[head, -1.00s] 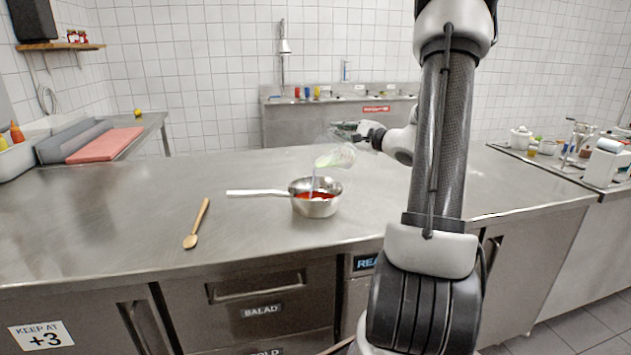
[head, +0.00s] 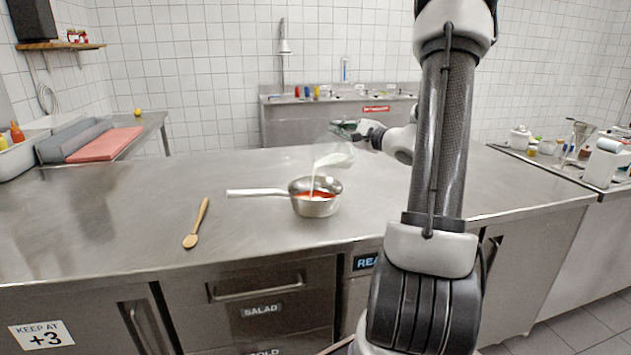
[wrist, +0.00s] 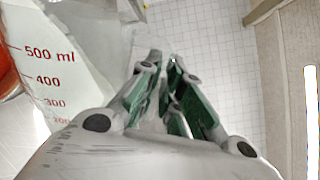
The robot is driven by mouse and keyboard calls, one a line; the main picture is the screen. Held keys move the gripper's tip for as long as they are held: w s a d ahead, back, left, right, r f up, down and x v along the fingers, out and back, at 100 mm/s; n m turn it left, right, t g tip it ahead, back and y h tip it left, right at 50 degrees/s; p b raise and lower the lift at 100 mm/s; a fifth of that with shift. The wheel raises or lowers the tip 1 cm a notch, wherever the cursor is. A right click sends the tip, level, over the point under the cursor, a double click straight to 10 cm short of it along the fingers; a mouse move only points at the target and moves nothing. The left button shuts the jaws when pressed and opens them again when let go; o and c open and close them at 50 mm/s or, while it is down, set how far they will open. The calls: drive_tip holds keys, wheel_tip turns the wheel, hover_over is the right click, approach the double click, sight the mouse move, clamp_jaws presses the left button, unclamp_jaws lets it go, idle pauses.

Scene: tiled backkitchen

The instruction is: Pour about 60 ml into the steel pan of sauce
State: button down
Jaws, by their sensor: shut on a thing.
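The steel pan (head: 318,207) stands on the steel counter, its long handle pointing left. Red sauce (head: 312,195) shows inside it, with a white patch where liquid lands. My gripper (head: 352,133) is shut on a clear measuring jug (head: 335,157), above and slightly right of the pan. The jug is tilted towards the left, and a thin white stream (head: 313,180) falls from its lip into the pan. In the wrist view the jug (wrist: 60,75) shows red markings from 200 to 500 ml. The jug's handle is mostly hidden between the fingers (wrist: 165,95).
A wooden spoon (head: 196,224) lies on the counter (head: 110,225) left of the pan. A red cutting board (head: 104,144) is at the far left. Several small containers stand on the right-hand counter.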

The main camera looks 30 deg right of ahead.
drive_tip(key=shift+w+d+f+m, duration=0.2)
drive_tip(key=shift+d+f+m, duration=0.8)
drive_tip(key=shift+m, duration=0.2)
drive_tip(key=shift+w+d+r+m, duration=0.2)
drive_tip(key=shift+d+r+m, duration=0.15)
drive_tip(key=shift+r+m, duration=0.25)
drive_tip(key=shift+s+a+r, duration=0.15)
drive_tip(key=shift+w+d+f+m, duration=0.2)
drive_tip(key=shift+d+f+m, duration=0.1)
drive_tip(key=shift+d+m, duration=0.5)
drive_tip(key=shift+a, duration=0.1)
